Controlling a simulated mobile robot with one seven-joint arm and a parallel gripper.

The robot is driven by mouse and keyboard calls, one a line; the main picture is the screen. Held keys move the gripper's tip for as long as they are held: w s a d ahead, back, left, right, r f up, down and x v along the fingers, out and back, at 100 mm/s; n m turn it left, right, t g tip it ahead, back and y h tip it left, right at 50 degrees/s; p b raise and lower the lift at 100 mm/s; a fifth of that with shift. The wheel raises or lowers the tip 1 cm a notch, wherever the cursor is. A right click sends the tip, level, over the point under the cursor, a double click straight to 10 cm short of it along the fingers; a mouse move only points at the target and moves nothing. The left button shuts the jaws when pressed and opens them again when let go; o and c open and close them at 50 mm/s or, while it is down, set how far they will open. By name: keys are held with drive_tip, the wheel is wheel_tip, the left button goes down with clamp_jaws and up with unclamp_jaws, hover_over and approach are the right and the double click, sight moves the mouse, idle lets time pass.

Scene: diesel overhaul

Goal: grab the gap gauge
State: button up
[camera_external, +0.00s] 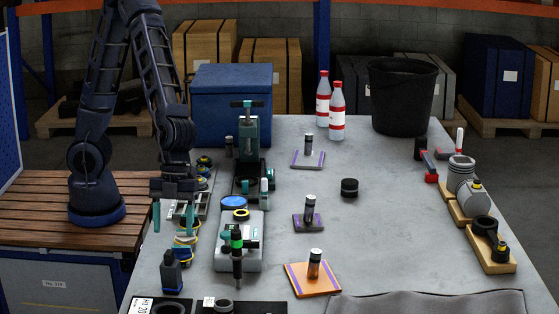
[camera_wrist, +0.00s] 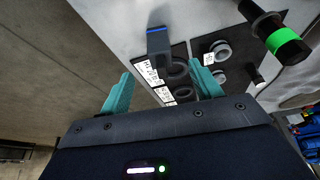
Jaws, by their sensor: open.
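No object is clearly readable as the gap gauge, so I cannot tell which one it is. My gripper (camera_external: 172,217) is open and empty, with teal fingers pointing down over the table's left edge. In the wrist view my gripper (camera_wrist: 163,74) has its fingers spread apart. A small dark block-like item (camera_external: 171,275) stands at the table's front left, nearer the camera than my gripper. In the wrist view this dark item (camera_wrist: 158,48), with a blue stripe, shows beyond and between the fingertips, apart from them.
A black-and-green tool (camera_external: 237,258) stands right of the dark item; a grey fixture (camera_external: 240,241) is behind it. Black mats with rings (camera_external: 240,307) lie at the front. An orange tile (camera_external: 313,279) with a cylinder lies to the right. The table's middle right is mostly clear.

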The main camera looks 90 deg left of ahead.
sight(168, 250)
drive_tip(key=shift+s+d+f+m, duration=0.1)
drive_tip(key=shift+s+d+m, duration=0.1)
drive_tip(key=shift+d, duration=0.25)
drive_tip(key=shift+s+d+m, duration=0.1)
drive_tip(key=shift+s+d, duration=0.05)
drive_tip(key=shift+d, duration=0.25)
drive_tip(key=shift+s+d+f, duration=0.1)
drive_tip(key=shift+d+f, duration=0.05)
drive_tip(key=shift+x, duration=5.25)
drive_tip(key=shift+w, duration=0.2)
drive_tip(key=shift+c, duration=0.4)
drive_tip(key=c, duration=1.2)
